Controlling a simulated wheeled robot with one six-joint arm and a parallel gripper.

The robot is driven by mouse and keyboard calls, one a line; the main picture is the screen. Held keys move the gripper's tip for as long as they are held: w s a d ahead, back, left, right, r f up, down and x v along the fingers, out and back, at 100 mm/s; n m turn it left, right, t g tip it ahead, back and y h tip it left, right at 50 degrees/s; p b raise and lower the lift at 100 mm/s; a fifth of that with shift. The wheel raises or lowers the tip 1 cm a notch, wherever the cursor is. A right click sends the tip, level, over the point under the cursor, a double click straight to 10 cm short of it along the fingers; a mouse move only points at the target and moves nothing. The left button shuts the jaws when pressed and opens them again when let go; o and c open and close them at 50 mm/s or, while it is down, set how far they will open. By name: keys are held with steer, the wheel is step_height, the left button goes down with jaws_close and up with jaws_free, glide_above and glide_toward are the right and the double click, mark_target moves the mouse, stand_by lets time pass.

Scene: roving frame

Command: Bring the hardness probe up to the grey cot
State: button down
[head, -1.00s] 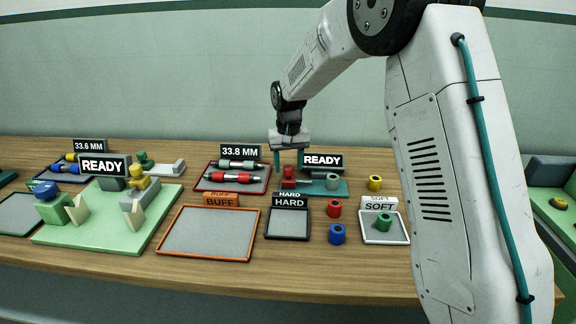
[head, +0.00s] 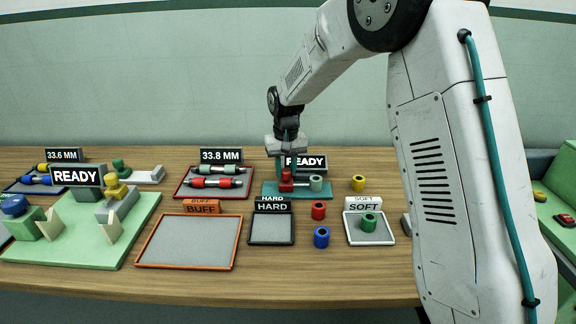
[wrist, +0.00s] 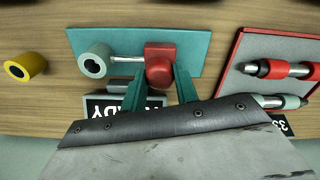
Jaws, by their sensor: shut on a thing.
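The hardness probe is a red block (head: 287,183) with a thin metal rod, on a teal base plate (head: 270,191). The red block (wrist: 159,66) also shows in the wrist view, between the teal fingers. My gripper (head: 288,170) is shut on it from above. The grey cot (head: 316,183), a pale grey-green ring, stands on the same plate right of the block. In the wrist view the grey cot (wrist: 94,60) is at the rod's tip; I cannot tell whether they touch.
A READY display (head: 305,163) stands behind the plate. A yellow cot (head: 358,183) is to the right, red (head: 318,210) and blue (head: 321,237) cots in front. A green cot (head: 368,222) sits on the SOFT tray (head: 387,236). The HARD tray (head: 271,230) and BUFF tray (head: 190,245) are empty.

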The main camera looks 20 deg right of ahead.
mark_target(288, 170)
steer(key=shift+d, duration=0.2)
steer(key=c, duration=1.4)
jaws_free()
steer(key=shift+s, duration=0.1)
steer(key=o, duration=0.3)
steer(key=shift+d, duration=0.2)
steer(key=shift+o, duration=0.2)
steer(key=shift+a, duration=0.1)
step_height(288, 170, up, 8)
steer(key=shift+f, duration=0.1)
